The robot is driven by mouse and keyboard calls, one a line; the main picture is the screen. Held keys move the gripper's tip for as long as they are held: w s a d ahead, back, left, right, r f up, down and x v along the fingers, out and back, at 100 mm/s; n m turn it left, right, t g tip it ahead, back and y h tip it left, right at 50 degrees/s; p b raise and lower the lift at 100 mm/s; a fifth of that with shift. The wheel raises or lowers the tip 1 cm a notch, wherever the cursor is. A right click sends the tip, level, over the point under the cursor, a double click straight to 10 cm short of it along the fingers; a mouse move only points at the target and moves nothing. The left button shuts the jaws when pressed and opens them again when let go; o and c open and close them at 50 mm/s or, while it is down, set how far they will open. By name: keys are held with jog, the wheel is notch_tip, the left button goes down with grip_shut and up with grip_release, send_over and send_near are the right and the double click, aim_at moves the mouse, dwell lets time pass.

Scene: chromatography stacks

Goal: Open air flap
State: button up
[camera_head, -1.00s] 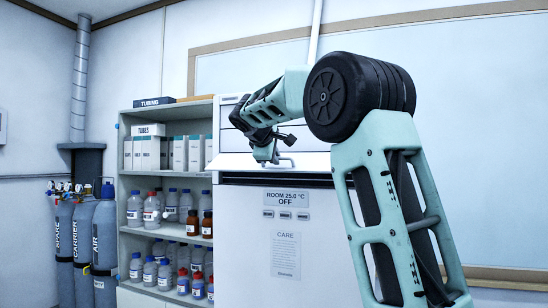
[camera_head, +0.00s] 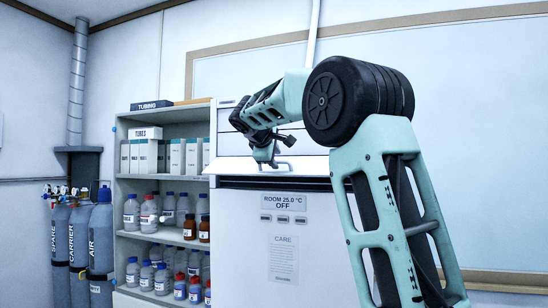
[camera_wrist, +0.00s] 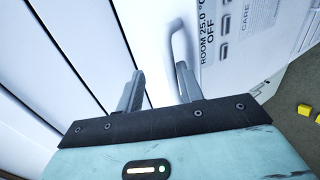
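The white oven-like unit (camera_head: 330,225) stands behind my arm, with a label reading "ROOM 25.0 °C OFF" and a dark slot under its upper front edge. A light handle (camera_wrist: 181,42) sticks out near this label in the wrist view. It also shows just right of my gripper in the head view (camera_head: 286,167). I cannot tell which panel is the air flap. My gripper (camera_wrist: 158,80) is open, its two grey fingers apart. The handle lies ahead of the right fingertip; I cannot tell if they touch. Nothing is seen held between the fingers.
A shelf (camera_head: 150,241) with boxes and bottles stands left of the unit. Gas cylinders (camera_head: 80,245) stand farther left. A CARE notice (camera_head: 283,260) is on the unit's front. Yellow blocks (camera_wrist: 304,111) lie on the floor at the right in the wrist view.

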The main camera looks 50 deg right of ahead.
jog(key=shift+s+r, duration=0.1)
jog(key=b+v, duration=0.5)
jog(key=v, duration=1.2)
jog(key=shift+a, duration=0.2)
jog(key=w+a+f+n+t+y+b, duration=0.1)
jog(key=w+a+f+n+y, duration=0.15)
jog(key=a+f, duration=0.55)
jog(key=w+a+f+n+y, duration=0.1)
jog(key=w+a+f+y, duration=0.15)
jog(key=a+f, duration=0.5)
jog(key=s+a+f+n+y+b, duration=0.1)
jog(key=s+a+f+y, duration=0.15)
jog(key=a+f, duration=0.4)
jog(key=s+a+f+y, duration=0.2)
jog(key=s+a+f, duration=0.1)
jog(key=f, duration=0.6)
jog(key=s+a+f+g+y+b, duration=0.1)
jog(key=s+a+f+g, duration=0.1)
jog(key=s+a+f, duration=0.3)
jog(key=s+a+f+g+y+b, duration=0.1)
jog(key=s+a+f, duration=0.2)
jog(key=s+f, duration=0.35)
jog(key=s+a+f+m+g, duration=0.1)
jog(key=s+a+f+g, duration=0.1)
jog(key=s+f, duration=1.1)
jog(key=shift+s+g+y+b, duration=0.3)
jog(key=shift+s+g+y, duration=0.15)
jog(key=shift+s, duration=0.25)
